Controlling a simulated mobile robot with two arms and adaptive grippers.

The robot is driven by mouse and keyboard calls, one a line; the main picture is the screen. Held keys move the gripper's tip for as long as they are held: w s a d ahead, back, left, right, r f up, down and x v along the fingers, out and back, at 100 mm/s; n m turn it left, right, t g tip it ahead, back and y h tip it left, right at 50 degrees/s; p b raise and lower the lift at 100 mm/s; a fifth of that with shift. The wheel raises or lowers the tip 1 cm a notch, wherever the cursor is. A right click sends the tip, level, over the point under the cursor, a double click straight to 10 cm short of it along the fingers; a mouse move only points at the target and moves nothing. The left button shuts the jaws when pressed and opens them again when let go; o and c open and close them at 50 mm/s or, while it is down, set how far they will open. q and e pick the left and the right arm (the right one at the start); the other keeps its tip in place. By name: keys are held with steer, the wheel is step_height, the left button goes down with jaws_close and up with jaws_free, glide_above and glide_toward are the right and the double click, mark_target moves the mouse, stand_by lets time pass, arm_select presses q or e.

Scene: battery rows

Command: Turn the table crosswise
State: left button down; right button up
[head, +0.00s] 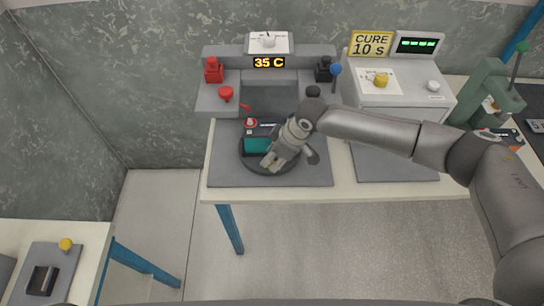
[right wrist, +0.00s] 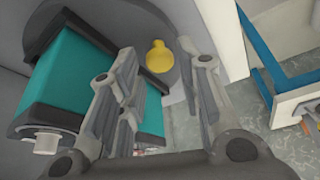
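A round dark turntable (head: 250,163) sits on a grey mat at the front of the middle bench. A block with a teal body and dark ends (head: 257,146) lies on it; it also shows large at the left of the right wrist view (right wrist: 85,68). My right gripper (head: 270,162) is low over the turntable's front part, beside the block. In the right wrist view its fingers are apart, with a yellow knob (right wrist: 159,56) seen between the tips. I cannot tell if they touch the knob. My arm hides part of the turntable. My left gripper is not in view.
Behind the turntable stands a grey station (head: 219,99) with red and black posts and a "35 C" display. A curing box (head: 402,93) and a green press (head: 488,90) stand to the right. A side table (head: 85,240) is at lower left.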

steer(key=shift+x, duration=0.75)
steer(key=shift+c, duration=0.3)
